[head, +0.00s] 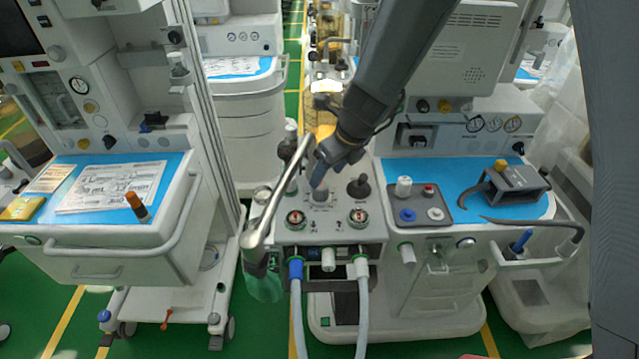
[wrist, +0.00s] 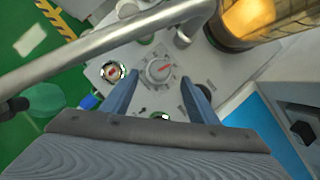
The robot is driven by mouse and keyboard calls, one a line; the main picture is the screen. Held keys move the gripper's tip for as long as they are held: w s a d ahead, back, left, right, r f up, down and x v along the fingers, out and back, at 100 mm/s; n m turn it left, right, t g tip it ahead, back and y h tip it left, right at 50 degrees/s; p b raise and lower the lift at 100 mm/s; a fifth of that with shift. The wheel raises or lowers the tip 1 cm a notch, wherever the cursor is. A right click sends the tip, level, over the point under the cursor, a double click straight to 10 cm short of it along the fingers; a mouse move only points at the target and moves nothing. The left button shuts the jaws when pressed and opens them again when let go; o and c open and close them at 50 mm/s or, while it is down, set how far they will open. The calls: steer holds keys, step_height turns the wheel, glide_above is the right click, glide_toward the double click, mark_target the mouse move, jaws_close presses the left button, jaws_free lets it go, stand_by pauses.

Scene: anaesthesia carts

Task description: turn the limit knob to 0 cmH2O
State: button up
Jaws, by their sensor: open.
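The limit knob (head: 319,195) is a round grey knob with a printed scale around it, on the sloped panel of the middle unit. In the wrist view the knob (wrist: 159,70) shows a red pointer mark toward the upper right; the scale numbers are too small to read. My gripper (head: 319,173) is above the knob, pointing down at it. In the wrist view my open gripper (wrist: 160,93) has one blue finger on each side of the knob's line, nothing between them. I cannot tell whether the fingertips reach down beside the knob.
A metal tube (head: 278,195) crosses close to the left of my gripper. A black-knobbed lever (head: 359,187) stands just right of the knob. An amber canister (wrist: 248,18) is behind.

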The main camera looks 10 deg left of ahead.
mark_target(321, 185)
steer(key=b+x, duration=0.2)
steer(key=x, duration=0.5)
steer(key=shift+w+a+f, duration=0.1)
steer(key=shift+a+f, duration=0.05)
steer(key=shift+f, duration=0.15)
steer(key=c, duration=1)
